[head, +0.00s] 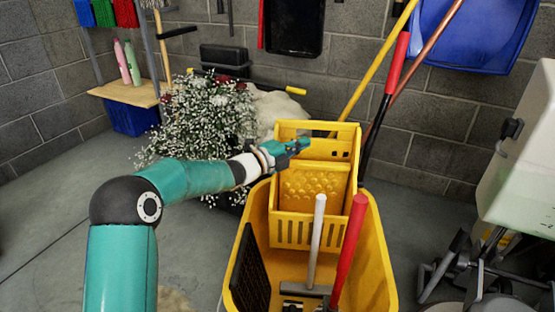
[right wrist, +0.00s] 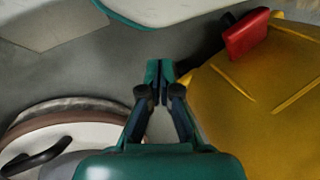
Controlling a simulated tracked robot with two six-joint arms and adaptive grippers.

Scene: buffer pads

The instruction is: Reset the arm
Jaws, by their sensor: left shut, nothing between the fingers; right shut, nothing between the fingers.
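My left arm comes in from the left in the head view, and its teal gripper (head: 290,147) is in front of the upper part of the yellow wringer. It is shut and holds nothing. Whether it touches the wringer I cannot tell. My right gripper (right wrist: 160,82) shows in the right wrist view, pointing away from the camera over the grey floor. Its fingers are together with nothing between them. The right arm does not show clearly in the head view.
A yellow mop bucket (head: 378,262) with a wringer (head: 315,187) stands at centre, holding a white-handled tool (head: 317,240) and a red-handled tool (head: 348,250). White flowers (head: 205,125) stand behind my left arm. A pale machine (head: 525,150) is at right. Grey floor (head: 45,235) is open at left.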

